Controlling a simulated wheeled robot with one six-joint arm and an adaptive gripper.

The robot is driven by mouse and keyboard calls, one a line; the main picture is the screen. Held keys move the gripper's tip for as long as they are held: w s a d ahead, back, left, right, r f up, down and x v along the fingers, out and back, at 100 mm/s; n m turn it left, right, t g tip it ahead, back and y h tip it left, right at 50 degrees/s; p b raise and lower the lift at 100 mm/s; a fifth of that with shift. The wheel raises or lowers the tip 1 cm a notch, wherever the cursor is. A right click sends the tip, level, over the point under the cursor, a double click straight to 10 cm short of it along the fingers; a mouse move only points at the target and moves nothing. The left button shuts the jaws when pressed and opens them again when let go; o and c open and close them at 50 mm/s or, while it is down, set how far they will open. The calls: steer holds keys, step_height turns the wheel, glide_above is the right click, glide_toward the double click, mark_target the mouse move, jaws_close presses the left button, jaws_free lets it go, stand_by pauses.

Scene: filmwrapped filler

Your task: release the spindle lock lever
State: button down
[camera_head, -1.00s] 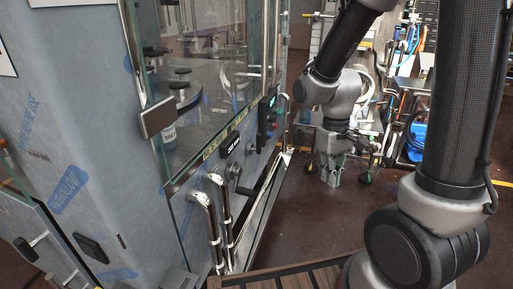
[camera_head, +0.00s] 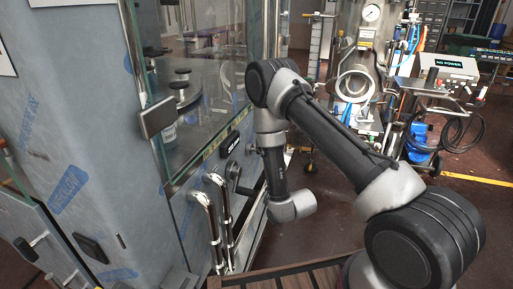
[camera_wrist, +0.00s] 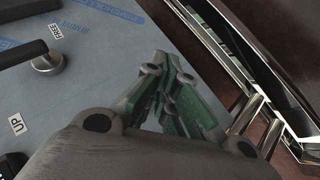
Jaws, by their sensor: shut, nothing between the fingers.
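In the wrist view, a lever with a round metal hub (camera_wrist: 48,62) and a black handle (camera_wrist: 18,53) sits on the blue-grey panel at the left. A FREE label (camera_wrist: 55,31) is beside the hub; the handle points left, away from it. This appears to be the spindle lock lever.
Chrome handles (camera_head: 227,218) stand out from the machine's front, below a glass guard (camera_head: 203,90). An UP label (camera_wrist: 17,124) is on the panel. A wood-slatted surface (camera_head: 300,276) is in front. Carts and hoses (camera_head: 425,115) stand at the back right, with open floor before them.

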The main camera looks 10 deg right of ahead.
steer(key=w+a+r+n+t+y, duration=0.1)
steer(key=w+r+n+t, duration=0.2)
steer(key=r, duration=0.4)
steer(key=w+r+n+t+y, duration=0.1)
steer(key=w+r+n+t, duration=0.2)
steer(key=r, duration=0.4)
steer(key=shift+a+r+t, duration=0.35)
steer(key=shift+r+t, duration=0.05)
steer(key=shift+t, duration=0.5)
steer(key=shift+w, duration=0.15)
steer(key=w, duration=1.3)
steer(key=shift+a, duration=0.35)
